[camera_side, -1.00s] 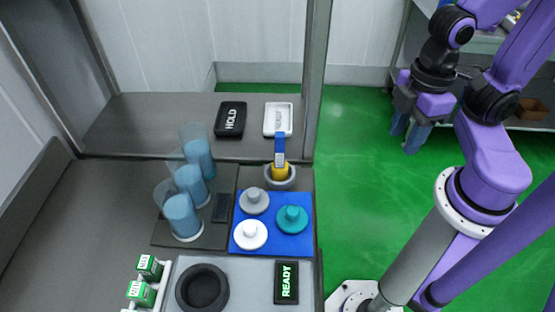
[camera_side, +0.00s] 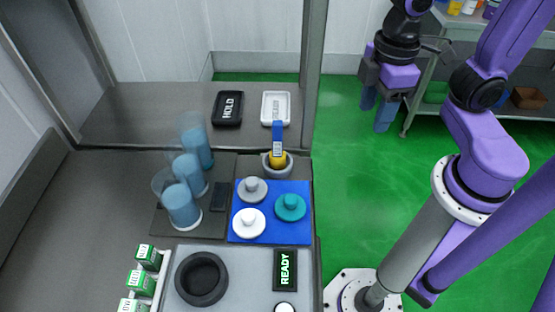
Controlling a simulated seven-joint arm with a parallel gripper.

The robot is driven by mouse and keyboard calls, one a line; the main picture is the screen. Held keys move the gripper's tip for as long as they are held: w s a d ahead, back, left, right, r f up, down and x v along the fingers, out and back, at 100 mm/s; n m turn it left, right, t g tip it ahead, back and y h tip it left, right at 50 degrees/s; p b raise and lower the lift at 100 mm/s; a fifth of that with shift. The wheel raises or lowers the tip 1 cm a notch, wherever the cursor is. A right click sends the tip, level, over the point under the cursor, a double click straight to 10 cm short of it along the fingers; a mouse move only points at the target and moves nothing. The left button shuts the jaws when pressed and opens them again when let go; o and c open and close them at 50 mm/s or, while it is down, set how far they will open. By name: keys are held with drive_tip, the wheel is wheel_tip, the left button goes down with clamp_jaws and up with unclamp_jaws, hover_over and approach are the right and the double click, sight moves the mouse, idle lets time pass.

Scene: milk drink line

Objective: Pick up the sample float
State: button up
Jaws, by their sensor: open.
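The likely sample float, a yellow body with an upright blue stem (camera_side: 277,145), stands in a round grey holder (camera_side: 287,169) at the back of the blue mat. Its lower end is hidden in the holder. My gripper (camera_side: 377,108) is open and empty, with blue-grey fingers pointing down. It hangs over the green floor, to the right of the float and apart from it.
Clear cups of blue liquid (camera_side: 182,207) stand on a dark mat to the left. Grey (camera_side: 253,190), teal (camera_side: 290,207) and white (camera_side: 249,222) knobbed lids lie on the blue mat (camera_side: 300,233). A metal post (camera_side: 312,70) rises between the bench and my gripper.

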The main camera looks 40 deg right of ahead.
drive_tip(key=w+a+r+m, duration=0.1)
drive_tip(key=w+a+r, duration=0.25)
drive_tip(key=w, duration=0.45)
drive_tip(key=w+a+r+m, duration=0.2)
drive_tip(key=w+a, duration=0.3)
drive_tip(key=w, duration=0.3)
hover_over(278, 134)
drive_tip(key=d, duration=0.1)
drive_tip(key=f, duration=1.1)
drive_tip(key=shift+w+f, duration=0.3)
drive_tip(key=shift+w, duration=0.1)
drive_tip(key=shift+a+f, duration=0.15)
drive_tip(key=shift+f, duration=3)
clamp_jaws()
